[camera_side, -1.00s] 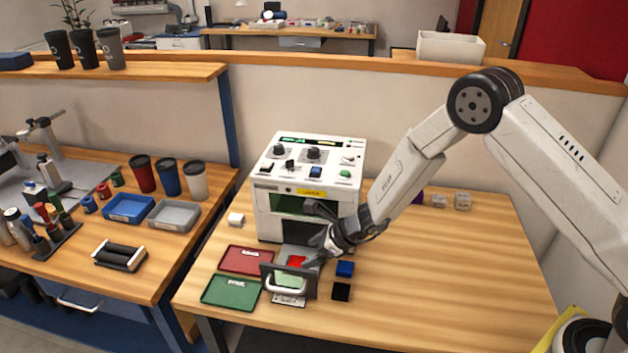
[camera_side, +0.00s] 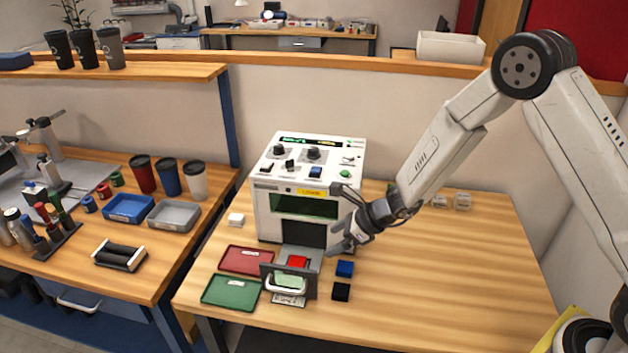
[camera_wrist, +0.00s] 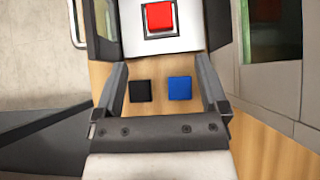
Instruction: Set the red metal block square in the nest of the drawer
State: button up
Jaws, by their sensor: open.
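The red metal block (camera_side: 298,262) lies in the open drawer (camera_side: 313,256) of the white laser marker. In the wrist view the red block (camera_wrist: 160,16) sits inside the dark-edged square nest (camera_wrist: 146,33), and its sides look parallel to the nest's edges. My gripper (camera_side: 338,243) is open and empty, above and to the right of the drawer, apart from the block. In the wrist view the open fingers of my gripper (camera_wrist: 162,75) frame bare table with a black block and a blue block beyond the palm.
The laser marker (camera_side: 308,190) stands behind the drawer. A blue block (camera_side: 345,268) and a black block (camera_side: 341,291) lie right of the drawer. A red tray (camera_side: 246,260) and a green tray (camera_side: 231,291) lie left.

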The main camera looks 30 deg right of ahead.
dwell(0.4)
jog(key=s+d+r+n+g+h, duration=0.1)
jog(key=s+d+r+n+h, duration=0.1)
jog(key=s+n, duration=0.4)
jog(key=s+d+r+n+g+h, duration=0.1)
jog(key=s+d+r+n+h, duration=0.1)
jog(key=s+d+r+n, duration=0.2)
jog(key=s+d+r+n+g+h, duration=0.1)
jog(key=s+d+r+n+h, duration=0.1)
jog(key=s+n, duration=0.8)
jog(key=shift+s+d+r+n+g, duration=0.3)
jog(key=shift+d+r+n, duration=0.6)
jog(key=shift+n, duration=2.6)
jog(key=shift+w+a, duration=0.15)
